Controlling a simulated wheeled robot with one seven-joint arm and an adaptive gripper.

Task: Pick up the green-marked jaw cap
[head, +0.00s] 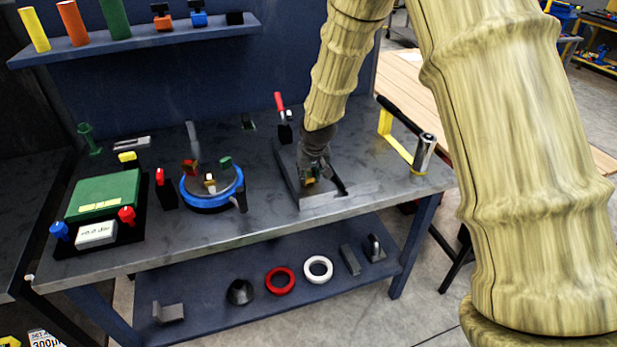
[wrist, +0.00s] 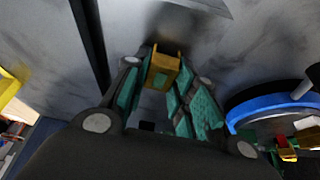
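The jaw cap (wrist: 163,72) is a small brass-yellow block with a green patch on its near face. In the wrist view it sits between the fingertips of my gripper (wrist: 168,74). The two fingers, with teal pads, stand apart on either side of it; a narrow gap seems to show beside it. In the head view my gripper (head: 314,178) points down low over the grey plate on the bench, and a bit of yellow shows at its tips. Whether the cap touches the surface is hidden.
A round blue-rimmed fixture (head: 209,203) with red, green and pale pieces stands left of my gripper. A red-handled clamp (head: 282,115) stands behind. A yellow-and-black handled frame (head: 396,140) is to the right. A green box (head: 104,193) sits far left. The bench front is clear.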

